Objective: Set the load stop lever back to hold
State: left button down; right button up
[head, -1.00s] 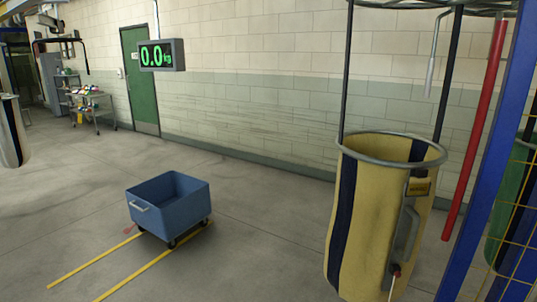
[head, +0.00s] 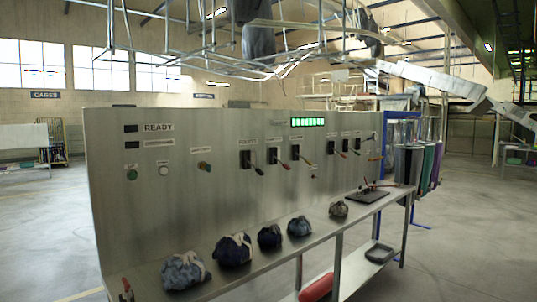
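A long grey steel control panel (head: 215,190) stands across the middle of the head view. Smaller levers (head: 345,146) are farther right. Their labels are too small to read, so I cannot tell which is the load stop lever or where hold is. Neither of my grippers can be made out in this view.
A bench (head: 270,262) runs along the panel's front, holding several cloth bundles (head: 233,249) and a dark plate (head: 367,196). A red cylinder (head: 316,288) lies below it. Hanging bags (head: 408,163) and a blue frame stand at the right end. Floor at the right (head: 480,240) is clear.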

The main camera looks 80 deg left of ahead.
aim_at(307, 161)
jog(key=u, duration=2.55)
jog(key=i+l, duration=0.25)
jog(key=i, duration=0.3)
jog(key=i+l+z, duration=0.1)
jog(key=i+l, duration=0.15)
jog(key=i, duration=0.25)
jog(key=i+l, duration=0.25)
jog(key=i, duration=0.3)
jog(key=i+l, duration=0.2)
jog(key=i, duration=0.35)
jog(key=i+l+z, duration=0.1)
jog(key=i+l, duration=0.15)
jog(key=i, duration=0.25)
jog(key=i+l, duration=0.15)
jog(key=i, duration=0.4)
jog(key=i+l+z, duration=0.1)
jog(key=i, duration=0.45)
jog(key=l, duration=0.1)
